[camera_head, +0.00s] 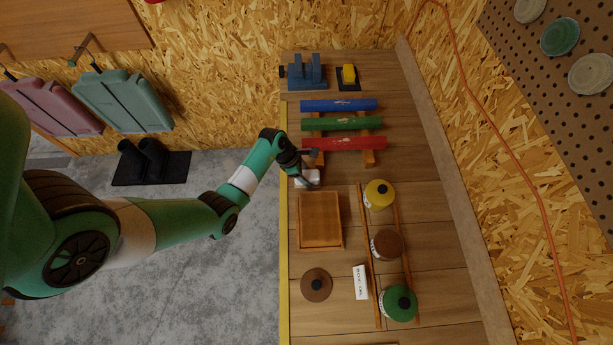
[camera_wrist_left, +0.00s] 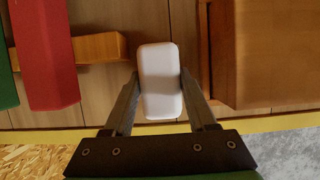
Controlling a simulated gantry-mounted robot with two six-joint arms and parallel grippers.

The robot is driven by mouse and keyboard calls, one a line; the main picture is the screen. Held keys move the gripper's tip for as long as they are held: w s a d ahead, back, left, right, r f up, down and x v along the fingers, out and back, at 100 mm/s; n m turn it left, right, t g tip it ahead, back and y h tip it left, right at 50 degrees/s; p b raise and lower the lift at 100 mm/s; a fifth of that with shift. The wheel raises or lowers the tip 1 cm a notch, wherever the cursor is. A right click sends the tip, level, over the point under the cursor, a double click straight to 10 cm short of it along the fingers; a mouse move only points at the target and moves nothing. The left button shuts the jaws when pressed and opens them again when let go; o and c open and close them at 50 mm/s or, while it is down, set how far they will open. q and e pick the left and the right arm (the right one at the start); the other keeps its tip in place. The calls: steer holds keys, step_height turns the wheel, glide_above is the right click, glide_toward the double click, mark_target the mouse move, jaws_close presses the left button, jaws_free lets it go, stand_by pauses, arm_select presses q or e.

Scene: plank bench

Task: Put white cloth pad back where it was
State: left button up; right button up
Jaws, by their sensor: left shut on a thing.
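The white cloth pad (camera_wrist_left: 160,82) is a small rounded white block between the two fingers of my left gripper (camera_wrist_left: 160,105) in the left wrist view. The fingers are shut on its sides. In the head view the pad (camera_head: 312,178) shows partly under my left gripper (camera_head: 312,168), near the yellow front edge of the bench. It is between the red tube and the wooden tray. I cannot tell whether the pad touches the bench. My right gripper is not in view.
The wooden tray (camera_head: 320,219) lies close beside the pad. The red (camera_head: 345,143), green (camera_head: 340,124) and blue (camera_head: 340,105) tubes rest on wooden supports on the other side.

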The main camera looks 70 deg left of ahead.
arm_select(q)
steer(key=shift+f, duration=0.2)
steer(key=o, duration=1.3)
steer(key=p+v, duration=0.3)
steer(key=v, duration=0.9)
steer(key=shift+r+p, duration=0.25)
steer(key=shift+p, duration=0.15)
